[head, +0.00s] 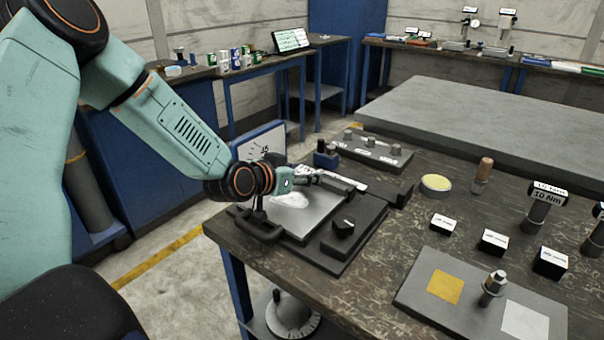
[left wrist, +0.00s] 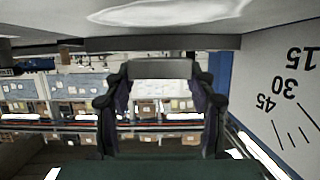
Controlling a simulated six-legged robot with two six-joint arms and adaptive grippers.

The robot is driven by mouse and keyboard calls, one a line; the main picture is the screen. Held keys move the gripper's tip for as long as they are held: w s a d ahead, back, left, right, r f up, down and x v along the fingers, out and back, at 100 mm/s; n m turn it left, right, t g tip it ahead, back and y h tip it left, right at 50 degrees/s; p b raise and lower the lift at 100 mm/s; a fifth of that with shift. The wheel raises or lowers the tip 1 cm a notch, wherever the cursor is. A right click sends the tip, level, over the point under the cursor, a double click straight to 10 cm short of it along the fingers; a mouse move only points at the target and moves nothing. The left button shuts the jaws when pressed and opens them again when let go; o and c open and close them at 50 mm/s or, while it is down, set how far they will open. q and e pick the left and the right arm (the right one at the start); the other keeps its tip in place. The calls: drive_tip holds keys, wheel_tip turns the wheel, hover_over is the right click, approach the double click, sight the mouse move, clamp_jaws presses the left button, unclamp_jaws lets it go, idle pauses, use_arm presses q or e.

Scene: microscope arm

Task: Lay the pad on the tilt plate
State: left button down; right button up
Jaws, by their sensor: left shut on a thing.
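The tilt plate (head: 322,217) is a flat grey plate with a whitish patch, at the front left of the bench. It also shows along the top of the left wrist view (left wrist: 60,22). My left gripper (head: 312,181) is low over the plate's far part. In the left wrist view its fingers (left wrist: 160,90) are shut on a grey slab (left wrist: 160,69), seen edge-on, which looks like the pad. The pad's face is hidden, and I cannot tell whether it touches the plate. My right gripper is not in view.
An angle scale board (head: 262,141) stands behind the plate. The bench's front edge is close.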

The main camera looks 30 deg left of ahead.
use_arm(q)
drive_tip(key=shift+s+a+f, duration=0.15)
drive_tip(key=shift+s+a, duration=0.05)
drive_tip(key=shift+s, duration=0.05)
drive_tip(key=shift+a+f, duration=0.1)
drive_tip(key=shift+f, duration=0.05)
drive_tip(key=shift+w+f+b, duration=0.25)
drive_tip(key=shift+f+b, duration=0.05)
drive_tip(key=shift+f, duration=0.05)
drive_tip(key=c, duration=0.9)
unclamp_jaws()
drive_tip(key=shift+d, duration=0.2)
drive_tip(key=shift+o, duration=1.3)
drive_tip(key=shift+s+r, duration=0.15)
drive_tip(key=shift+s, duration=0.05)
drive_tip(key=shift+o, duration=1)
drive_tip(key=shift+w, duration=0.1)
